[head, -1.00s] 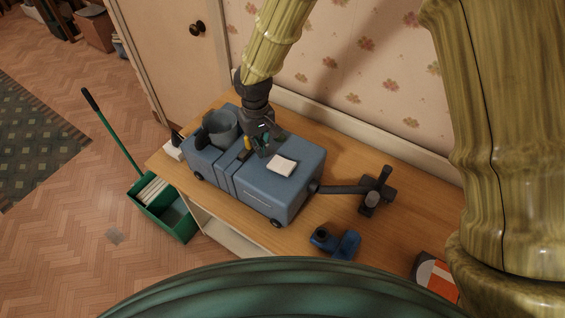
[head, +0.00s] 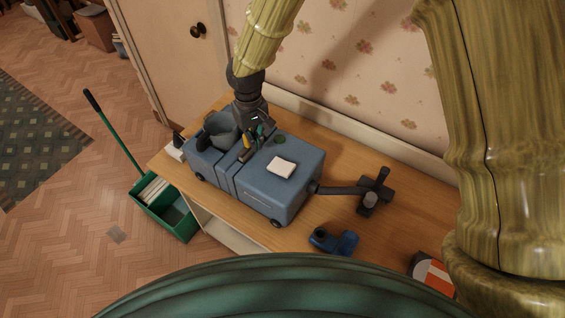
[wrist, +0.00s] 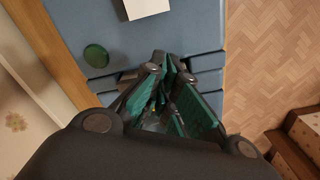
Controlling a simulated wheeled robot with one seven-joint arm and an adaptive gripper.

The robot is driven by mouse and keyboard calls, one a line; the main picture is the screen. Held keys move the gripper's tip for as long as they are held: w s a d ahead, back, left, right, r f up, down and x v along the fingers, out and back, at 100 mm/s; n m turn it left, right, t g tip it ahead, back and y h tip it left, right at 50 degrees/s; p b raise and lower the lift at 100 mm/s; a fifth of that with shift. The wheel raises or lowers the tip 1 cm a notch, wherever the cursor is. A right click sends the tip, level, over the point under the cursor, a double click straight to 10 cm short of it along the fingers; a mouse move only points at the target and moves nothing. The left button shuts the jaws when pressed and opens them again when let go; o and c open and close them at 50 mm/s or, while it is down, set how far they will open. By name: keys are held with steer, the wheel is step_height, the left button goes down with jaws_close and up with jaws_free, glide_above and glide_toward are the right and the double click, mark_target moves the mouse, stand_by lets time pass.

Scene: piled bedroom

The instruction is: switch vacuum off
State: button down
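The vacuum is a blue-grey wheeled box (head: 290,168) standing on a wooden tabletop. A round green button (head: 280,139) is on its top face; it also shows left of my fingers in the wrist view (wrist: 95,56). My gripper (head: 258,138) is over the vacuum's top, beside the button and apart from it. In the wrist view its green-padded fingers (wrist: 170,75) converge, with tips close together and nothing clearly held. A small yellow item (head: 247,139) is beside the fingers, partly hidden. Whether the fingers touch the vacuum is unclear.
A dark hose and fitting (head: 370,194) are on the right. A blue object (head: 334,242) is in front. A green dustpan (head: 165,212) is on the floor.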

step_height(320, 180, up, 6)
steer(key=p, duration=0.3)
steer(key=shift+f, duration=0.25)
stand_by(0.5)
